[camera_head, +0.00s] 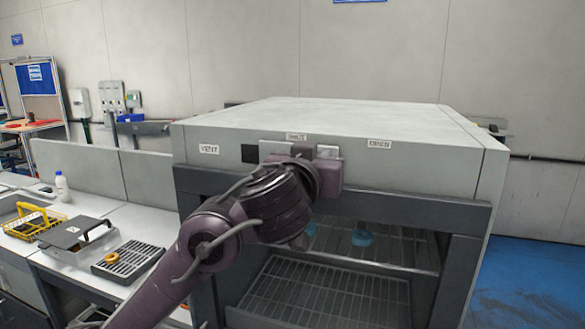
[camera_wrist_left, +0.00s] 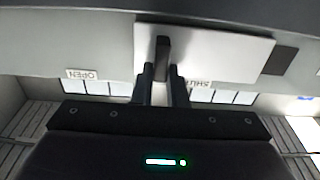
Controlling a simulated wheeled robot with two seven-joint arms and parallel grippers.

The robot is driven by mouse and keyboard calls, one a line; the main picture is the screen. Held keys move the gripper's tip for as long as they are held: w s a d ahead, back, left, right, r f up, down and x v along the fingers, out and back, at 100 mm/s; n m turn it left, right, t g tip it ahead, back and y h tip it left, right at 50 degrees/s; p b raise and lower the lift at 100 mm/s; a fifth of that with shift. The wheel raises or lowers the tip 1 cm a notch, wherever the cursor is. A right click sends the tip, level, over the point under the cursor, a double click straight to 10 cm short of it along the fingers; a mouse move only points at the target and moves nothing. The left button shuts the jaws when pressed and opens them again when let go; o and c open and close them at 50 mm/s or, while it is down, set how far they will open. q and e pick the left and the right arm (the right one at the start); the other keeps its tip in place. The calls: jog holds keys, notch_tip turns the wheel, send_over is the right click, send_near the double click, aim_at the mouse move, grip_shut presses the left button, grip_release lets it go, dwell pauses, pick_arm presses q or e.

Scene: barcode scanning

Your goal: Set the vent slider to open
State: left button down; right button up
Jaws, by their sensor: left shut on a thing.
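The vent slider is a pale plate (camera_wrist_left: 225,52) with a dark upright knob (camera_wrist_left: 162,48), seen in the left wrist view. My left gripper (camera_wrist_left: 162,72) has its two dark fingers closed on the knob. In that view an upside-down OPEN label (camera_wrist_left: 82,75) lies left of the fingers and a SHUT label (camera_wrist_left: 197,83), partly covered by a finger, lies to the right. In the head view, the pale plate (camera_head: 273,149) shows on the cabinet front, right of the VENT label (camera_head: 209,149). My left wrist (camera_head: 318,177) hides the knob there. My right gripper is out of view.
A dark square (camera_head: 250,153) sits left of the plate. A bench at left holds a yellow basket (camera_head: 35,222), a grey box (camera_head: 78,236) and a slotted tray (camera_head: 128,262).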

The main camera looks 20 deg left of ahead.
pick_arm(q)
jog(key=d+b, duration=0.2)
jog(key=d, duration=0.2)
jog(key=d+b, duration=0.3)
jog(key=d, duration=0.2)
jog(key=shift+s+d+f, duration=0.15)
jog(key=shift+s+f, duration=0.05)
jog(key=shift+d+r+b, duration=0.1)
jog(key=shift+d+b, duration=0.35)
jog(key=shift+d, duration=0.05)
jog(key=shift+a, duration=0.1)
jog(key=c, duration=1.8)
grip_release()
jog(key=o, duration=0.4)
jog(key=shift+d+r, duration=0.1)
jog(key=shift+d, duration=0.2)
jog(key=shift+c, duration=0.2)
jog(key=shift+a, duration=0.15)
